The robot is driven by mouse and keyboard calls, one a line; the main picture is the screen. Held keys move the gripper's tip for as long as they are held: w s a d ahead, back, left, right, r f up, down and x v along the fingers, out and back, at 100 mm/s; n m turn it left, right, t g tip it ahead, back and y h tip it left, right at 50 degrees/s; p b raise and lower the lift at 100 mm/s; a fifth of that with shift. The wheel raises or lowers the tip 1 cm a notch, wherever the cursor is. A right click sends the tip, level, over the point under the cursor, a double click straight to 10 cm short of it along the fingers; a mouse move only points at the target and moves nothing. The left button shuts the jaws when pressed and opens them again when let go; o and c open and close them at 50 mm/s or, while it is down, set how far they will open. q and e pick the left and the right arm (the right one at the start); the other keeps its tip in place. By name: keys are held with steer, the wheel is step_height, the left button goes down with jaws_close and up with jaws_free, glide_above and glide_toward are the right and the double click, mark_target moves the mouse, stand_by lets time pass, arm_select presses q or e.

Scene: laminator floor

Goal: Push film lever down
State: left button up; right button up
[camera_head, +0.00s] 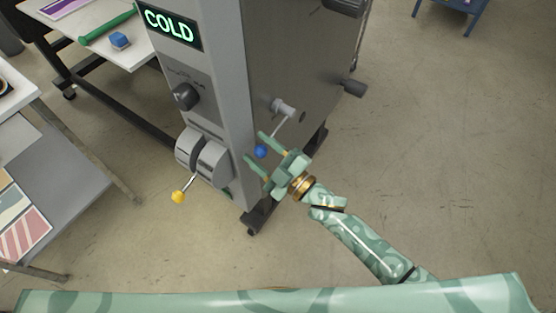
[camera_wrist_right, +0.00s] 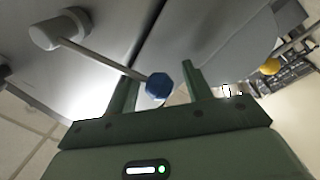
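The grey laminator (camera_head: 225,90) has two levers. One on its side is a thin metal rod with a blue knob (camera_head: 261,151), running down and left from a round pivot (camera_head: 285,109). The other, at the front, has a yellow knob (camera_head: 178,197) and points down-left. The pictures do not label which is the film lever. My right gripper (camera_head: 255,147) is open, its fingers on either side of the blue knob. In the right wrist view the blue knob (camera_wrist_right: 159,86) shows between the fingertips (camera_wrist_right: 159,72); contact cannot be told. My left gripper is out of view.
A lit COLD display (camera_head: 170,25) and a black dial (camera_head: 185,96) are on the laminator's front. A dark handle (camera_head: 353,88) sticks out at its right. Tables stand at the left, one with a green tube (camera_head: 108,25).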

steer(key=v, duration=1.6)
steer(key=shift+s, duration=0.2)
steer(key=shift+d+f, duration=0.1)
